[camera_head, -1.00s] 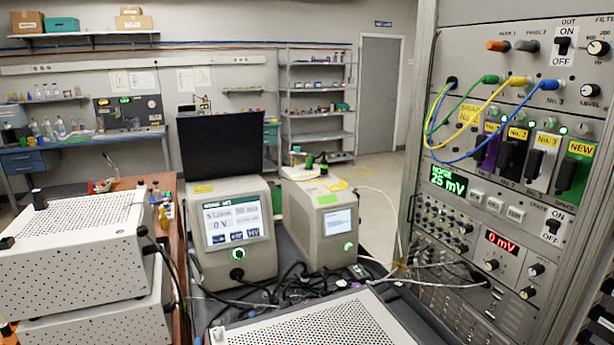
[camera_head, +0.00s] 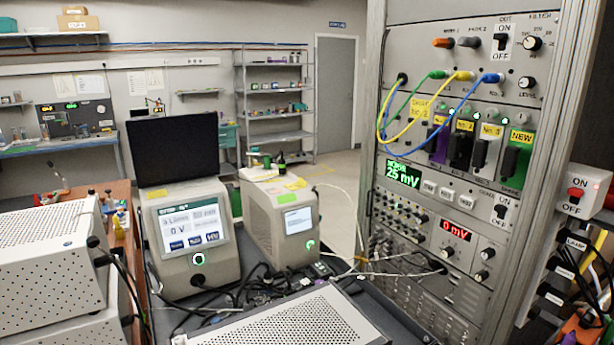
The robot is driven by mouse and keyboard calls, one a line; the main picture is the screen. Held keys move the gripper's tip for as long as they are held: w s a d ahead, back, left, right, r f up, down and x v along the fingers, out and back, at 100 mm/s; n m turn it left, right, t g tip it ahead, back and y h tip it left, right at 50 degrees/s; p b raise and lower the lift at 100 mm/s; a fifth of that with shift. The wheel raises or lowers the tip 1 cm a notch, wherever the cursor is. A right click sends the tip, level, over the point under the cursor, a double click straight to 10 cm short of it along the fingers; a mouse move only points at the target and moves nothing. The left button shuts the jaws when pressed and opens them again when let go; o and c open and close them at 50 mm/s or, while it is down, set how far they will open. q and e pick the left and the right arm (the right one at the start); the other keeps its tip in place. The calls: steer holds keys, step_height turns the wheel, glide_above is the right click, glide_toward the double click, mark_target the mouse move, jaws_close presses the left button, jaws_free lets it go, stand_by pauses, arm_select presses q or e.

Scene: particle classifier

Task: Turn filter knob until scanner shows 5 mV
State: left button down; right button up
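A green display (camera_head: 403,174) on the rack reads 25 mV. A red display (camera_head: 457,230) lower down reads 0 mV. The scanner is not clearly labelled, so I cannot tell which display belongs to it. Neither of my grippers is in view.
The rack (camera_head: 375,120) fills the right side, with yellow, green and blue cables looping across its front. Two bench instruments (camera_head: 188,235) (camera_head: 280,222) stand left of the rack. Open floor shows behind.

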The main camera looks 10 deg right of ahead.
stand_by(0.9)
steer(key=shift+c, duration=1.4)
